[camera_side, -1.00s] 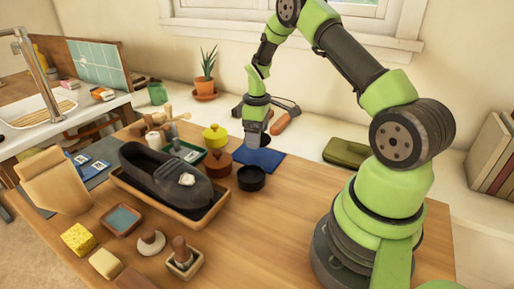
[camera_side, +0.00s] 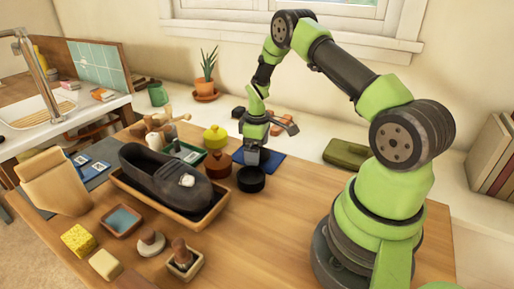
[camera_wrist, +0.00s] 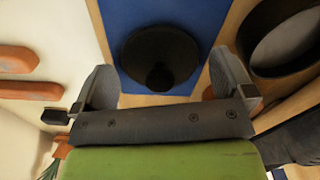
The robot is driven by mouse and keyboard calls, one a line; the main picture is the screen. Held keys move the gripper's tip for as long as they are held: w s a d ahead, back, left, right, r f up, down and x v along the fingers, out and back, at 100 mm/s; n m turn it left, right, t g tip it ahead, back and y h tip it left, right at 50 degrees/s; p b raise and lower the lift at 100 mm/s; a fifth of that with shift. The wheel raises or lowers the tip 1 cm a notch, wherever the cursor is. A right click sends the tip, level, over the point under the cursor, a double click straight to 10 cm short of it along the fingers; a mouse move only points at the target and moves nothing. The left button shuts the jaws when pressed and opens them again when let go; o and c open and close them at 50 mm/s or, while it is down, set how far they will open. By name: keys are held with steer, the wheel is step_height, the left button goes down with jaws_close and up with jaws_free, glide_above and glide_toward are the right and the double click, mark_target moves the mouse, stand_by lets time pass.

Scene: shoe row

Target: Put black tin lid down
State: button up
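The black tin lid (camera_wrist: 160,58) lies on the blue mat (camera_wrist: 118,20) in the wrist view, with its small knob facing me. My gripper (camera_wrist: 163,85) is open, one finger on each side of the lid's near part, with clear gaps to it. In the side view my gripper (camera_side: 252,156) is low over the blue mat (camera_side: 272,166), and I cannot make out the lid there. The open black tin (camera_side: 251,179) stands just in front of the mat. It also shows at the right of the wrist view (camera_wrist: 287,42).
A dark red tin (camera_side: 217,164) and a yellow tin (camera_side: 215,137) stand left of my gripper. A dark shoe (camera_side: 165,175) sits in a wooden tray farther left. A green case (camera_side: 346,153) lies at the right.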

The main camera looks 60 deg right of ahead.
steer(key=shift+r, duration=0.1)
steer(key=s+a+r+m+t, duration=0.1)
steer(key=a+r, duration=0.3)
steer(key=r, duration=0.7)
steer(key=a+r+m+t, duration=0.1)
steer(key=a+r, duration=0.2)
steer(key=r, duration=0.8)
steer(key=s+a+r+m+t+y, duration=0.1)
steer(key=s+a+r+m+t, duration=0.1)
steer(key=s+a+r, duration=0.2)
steer(key=s+a+r+m+t+y, duration=0.1)
steer(key=s+a+r+m+t, duration=0.2)
steer(key=s+a, duration=0.7)
steer(key=s+r, duration=0.1)
steer(key=s, duration=0.1)
steer(key=shift+s+a, duration=0.25)
steer(key=shift+s, duration=0.15)
